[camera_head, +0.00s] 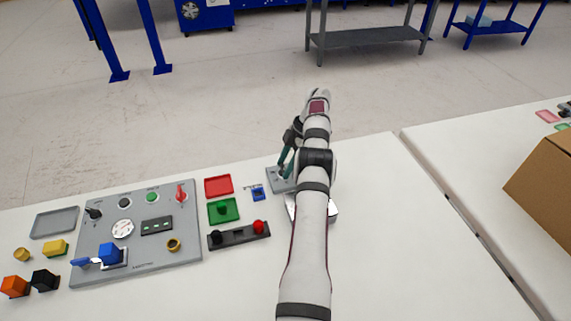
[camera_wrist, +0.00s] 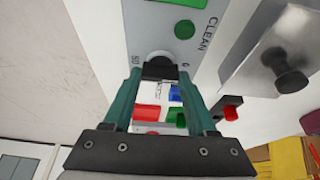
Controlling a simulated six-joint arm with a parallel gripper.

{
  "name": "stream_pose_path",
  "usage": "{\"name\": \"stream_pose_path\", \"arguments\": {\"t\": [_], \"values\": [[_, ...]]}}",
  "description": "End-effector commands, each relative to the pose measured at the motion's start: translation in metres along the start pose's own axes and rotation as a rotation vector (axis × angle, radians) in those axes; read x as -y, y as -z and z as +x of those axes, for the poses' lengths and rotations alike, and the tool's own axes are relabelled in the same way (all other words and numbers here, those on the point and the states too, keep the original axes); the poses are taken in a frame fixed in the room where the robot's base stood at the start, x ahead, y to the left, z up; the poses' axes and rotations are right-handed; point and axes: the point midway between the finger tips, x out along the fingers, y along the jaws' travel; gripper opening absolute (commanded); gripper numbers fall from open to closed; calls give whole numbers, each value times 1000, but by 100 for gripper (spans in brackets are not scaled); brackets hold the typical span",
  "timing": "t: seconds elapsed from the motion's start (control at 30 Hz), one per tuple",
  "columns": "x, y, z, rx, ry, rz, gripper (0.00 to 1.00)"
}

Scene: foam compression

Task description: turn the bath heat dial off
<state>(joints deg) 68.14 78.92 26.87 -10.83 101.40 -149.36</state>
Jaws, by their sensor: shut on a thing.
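The bath heat dial (camera_wrist: 160,70), a black knob with a pale round base, sits on a small grey panel (camera_wrist: 206,62) with printed marks beside it. My gripper (camera_wrist: 158,78) has its two teal fingers on either side of the dial and is shut on it. In the head view my gripper (camera_head: 287,160) reaches down over the grey panel (camera_head: 273,185). My wrist and arm hide the dial there. A green button (camera_wrist: 185,29) and the word CLEAN are on the same panel. I cannot read the dial's pointer.
A metal box with a black knob (camera_wrist: 290,80) stands close beside the panel, mostly behind my arm in the head view. A larger control board (camera_head: 140,210), red tray (camera_head: 218,186) and green tray (camera_head: 233,211) lie left. White table (camera_head: 390,230) is clear right.

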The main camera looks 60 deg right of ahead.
Motion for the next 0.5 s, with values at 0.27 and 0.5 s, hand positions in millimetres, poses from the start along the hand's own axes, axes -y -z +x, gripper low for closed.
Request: {"name": "stream_pose_path", "arguments": {"t": [0.27, 0.5], "values": [[1, -1, 1, 2, 3, 1, 88], [0, 0, 0, 1, 1, 1, 88]]}}
